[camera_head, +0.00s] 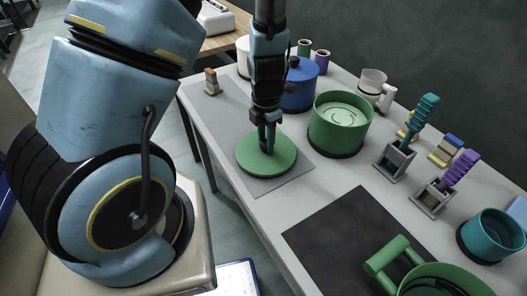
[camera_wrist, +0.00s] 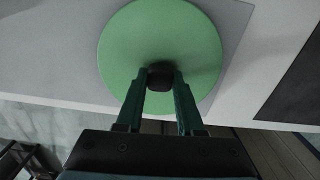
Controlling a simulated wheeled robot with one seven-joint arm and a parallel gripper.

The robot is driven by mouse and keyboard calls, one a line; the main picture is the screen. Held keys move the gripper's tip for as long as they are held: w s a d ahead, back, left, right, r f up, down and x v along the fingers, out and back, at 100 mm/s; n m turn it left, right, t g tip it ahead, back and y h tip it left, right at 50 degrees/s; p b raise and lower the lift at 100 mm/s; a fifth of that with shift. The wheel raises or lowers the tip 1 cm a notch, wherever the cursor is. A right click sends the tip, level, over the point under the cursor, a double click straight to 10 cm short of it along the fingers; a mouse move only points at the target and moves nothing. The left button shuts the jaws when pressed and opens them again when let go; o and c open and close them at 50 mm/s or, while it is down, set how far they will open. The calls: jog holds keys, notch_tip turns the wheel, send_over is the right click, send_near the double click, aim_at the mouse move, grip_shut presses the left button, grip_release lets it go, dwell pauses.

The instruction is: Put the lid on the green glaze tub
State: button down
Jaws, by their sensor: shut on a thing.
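The green lid (camera_head: 258,165) is a flat round disc with a dark knob (camera_wrist: 160,77). It lies level over the grey mat; I cannot tell whether it touches the mat or is just above it. My gripper (camera_head: 268,144) points down at the lid's middle. In the wrist view, my gripper's fingers (camera_wrist: 160,80) are shut on the knob, with the lid (camera_wrist: 150,30) beyond. The green glaze tub (camera_head: 337,133) stands to the right of the lid, open at the top, with pale green glaze (camera_head: 342,115) inside.
A blue lidded pot (camera_head: 299,92) stands close behind my gripper. A teal tub (camera_head: 490,238), dark mat (camera_head: 345,245) and green handled item (camera_head: 388,256) are nearer. The grey mat (camera_head: 292,178) has bare room.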

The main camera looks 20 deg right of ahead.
jog(key=shift+r+p, duration=1.75)
jog(key=shift+p, duration=0.2)
jog(key=shift+r+p, duration=1.25)
jog(key=shift+r, duration=5.1)
jog(key=d+f, duration=0.1)
jog(key=d, duration=1)
jog(key=w+d+f+b, duration=0.1)
jog(key=d+f, duration=0.1)
jog(key=d, duration=1)
jog(key=shift+w+m, duration=0.25)
jog(key=shift+m, duration=0.05)
jog(key=shift+f, duration=0.1)
jog(key=shift+f, duration=0.15)
